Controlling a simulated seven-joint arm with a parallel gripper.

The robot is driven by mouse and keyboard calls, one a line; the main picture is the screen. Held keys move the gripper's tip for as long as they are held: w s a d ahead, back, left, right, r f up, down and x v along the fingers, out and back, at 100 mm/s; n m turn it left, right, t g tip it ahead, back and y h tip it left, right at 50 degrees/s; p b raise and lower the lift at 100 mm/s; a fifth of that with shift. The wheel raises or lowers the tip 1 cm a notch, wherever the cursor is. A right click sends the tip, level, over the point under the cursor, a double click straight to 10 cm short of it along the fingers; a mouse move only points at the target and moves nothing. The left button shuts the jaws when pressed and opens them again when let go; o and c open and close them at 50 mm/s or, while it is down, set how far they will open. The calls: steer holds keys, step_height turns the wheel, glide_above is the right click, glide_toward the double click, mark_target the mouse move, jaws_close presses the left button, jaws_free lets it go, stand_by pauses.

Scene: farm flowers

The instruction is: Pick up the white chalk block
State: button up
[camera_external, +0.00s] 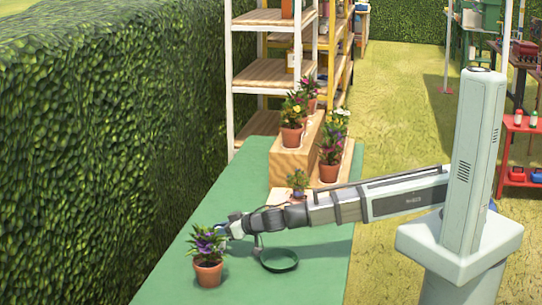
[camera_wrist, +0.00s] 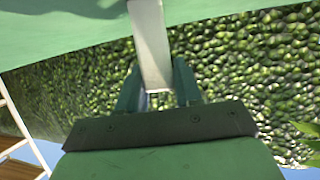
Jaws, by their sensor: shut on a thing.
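The white chalk block (camera_wrist: 151,45) is a long pale block in the wrist view. It reaches from between the two green fingers up to the top edge of the picture. My gripper (camera_wrist: 158,88) is shut on its near end. In the external view my gripper (camera_external: 230,228) is low over the green table, just right of a potted purple-flowered plant. The block is too small there to make out clearly.
The purple-flowered pot (camera_external: 208,273) stands close left of my gripper on the green table (camera_external: 318,272). A green round dish (camera_external: 279,260) lies under my arm. Wooden steps (camera_external: 291,163) with several potted flowers stand behind. A hedge (camera_external: 100,130) borders the left.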

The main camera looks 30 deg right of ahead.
steer(key=c, duration=0.5)
steer(key=shift+r, duration=0.15)
